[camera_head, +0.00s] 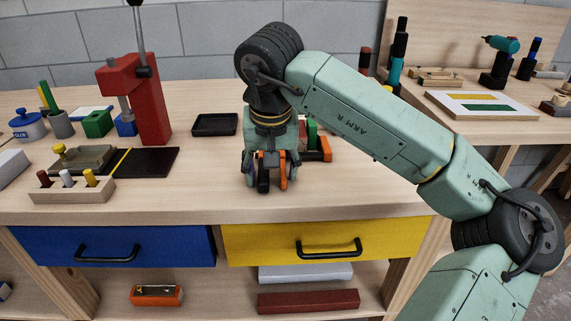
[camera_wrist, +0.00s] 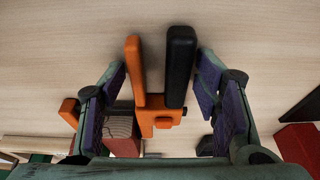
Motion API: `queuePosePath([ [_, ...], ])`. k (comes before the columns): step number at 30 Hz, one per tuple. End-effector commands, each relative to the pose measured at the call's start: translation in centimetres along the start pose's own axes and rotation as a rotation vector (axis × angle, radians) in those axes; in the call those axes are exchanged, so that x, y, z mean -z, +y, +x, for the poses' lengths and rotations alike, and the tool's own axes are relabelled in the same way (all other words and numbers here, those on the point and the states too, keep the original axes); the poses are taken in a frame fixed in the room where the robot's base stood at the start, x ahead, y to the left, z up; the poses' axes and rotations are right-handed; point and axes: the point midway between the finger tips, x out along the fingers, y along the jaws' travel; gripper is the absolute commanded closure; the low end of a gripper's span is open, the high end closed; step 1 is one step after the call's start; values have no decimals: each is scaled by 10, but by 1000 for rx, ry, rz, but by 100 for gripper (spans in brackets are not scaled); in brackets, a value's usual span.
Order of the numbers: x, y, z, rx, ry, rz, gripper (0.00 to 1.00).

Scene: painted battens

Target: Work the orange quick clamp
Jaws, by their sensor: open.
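The orange quick clamp lies on the wooden bench. In the wrist view its orange body (camera_wrist: 158,117) shows, with an orange lever (camera_wrist: 136,70) and a black handle (camera_wrist: 180,65) side by side. My gripper (camera_wrist: 162,85) is open, with its purple-padded fingers on either side of the two handles and a gap to each. In the head view my gripper (camera_head: 265,180) points down at the bench's front part, and an orange part of the clamp (camera_head: 325,150) shows to its right. The rest of the clamp is largely hidden behind my gripper.
A black tray (camera_head: 215,125) lies left of my gripper. A red press (camera_head: 150,100) and a wooden block with screwdriver-like handles (camera_head: 72,190) stand further left. The bench front is clear to the right. A blue drawer (camera_head: 110,246) and a yellow drawer (camera_head: 270,245) are below.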

Motion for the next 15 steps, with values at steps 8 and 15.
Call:
queuePosePath([
  [8, 0, 0, 0, 0, 0, 0, 43],
  [15, 0, 5, 0, -1, 0, 1, 43],
])
